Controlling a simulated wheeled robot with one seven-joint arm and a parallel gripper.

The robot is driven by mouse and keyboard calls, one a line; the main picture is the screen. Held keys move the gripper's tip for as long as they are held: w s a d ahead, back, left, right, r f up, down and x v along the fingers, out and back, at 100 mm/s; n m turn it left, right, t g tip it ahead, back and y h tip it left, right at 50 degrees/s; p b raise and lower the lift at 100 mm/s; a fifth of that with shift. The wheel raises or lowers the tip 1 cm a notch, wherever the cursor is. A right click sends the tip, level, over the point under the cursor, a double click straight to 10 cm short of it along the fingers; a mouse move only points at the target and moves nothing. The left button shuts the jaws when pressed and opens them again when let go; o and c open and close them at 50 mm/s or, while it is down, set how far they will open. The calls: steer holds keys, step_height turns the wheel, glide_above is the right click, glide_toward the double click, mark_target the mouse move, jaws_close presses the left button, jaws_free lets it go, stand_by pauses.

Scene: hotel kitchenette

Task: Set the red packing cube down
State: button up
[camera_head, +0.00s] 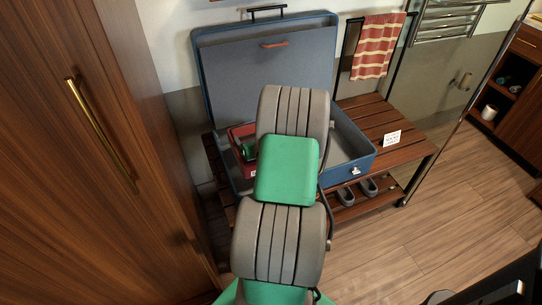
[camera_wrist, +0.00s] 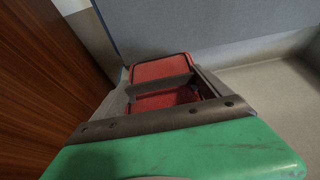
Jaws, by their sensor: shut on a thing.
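The red packing cube (camera_head: 236,132) shows at the left side of the open blue suitcase (camera_head: 364,156), partly hidden behind my arm. In the wrist view the red packing cube (camera_wrist: 158,69) lies just beyond my gripper (camera_wrist: 165,88), with part of it between the fingers. My gripper is shut on it. In the head view my gripper (camera_head: 249,151) is mostly hidden by my arm. The cube is within or over the left part of the suitcase base. I cannot tell whether its underside touches the suitcase floor.
The suitcase lies on a slatted wooden rack (camera_head: 385,118), its lid upright against the wall. A small white card (camera_head: 392,138) stands right of it. A tall wooden wardrobe (camera_head: 90,150) is close on the left. Grey slippers (camera_head: 357,190) sit below. The suitcase's right part looks empty.

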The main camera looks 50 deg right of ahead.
step_height(320, 180, down, 8)
steer(key=shift+f+b, duration=0.15)
steer(key=shift+b, duration=0.85)
steer(key=o, duration=1.9)
steer(key=shift+a+f, duration=0.1)
steer(key=shift+s+r, duration=0.1)
steer(key=shift+r, duration=0.15)
steer(key=p+v, duration=0.1)
steer(key=v, duration=0.9)
steer(key=shift+s+r+p, duration=0.15)
steer(key=shift+s+p, duration=0.2)
steer(key=shift+s, duration=0.05)
steer(key=shift+s+a+r, duration=0.15)
steer(key=shift+s+a, duration=0.25)
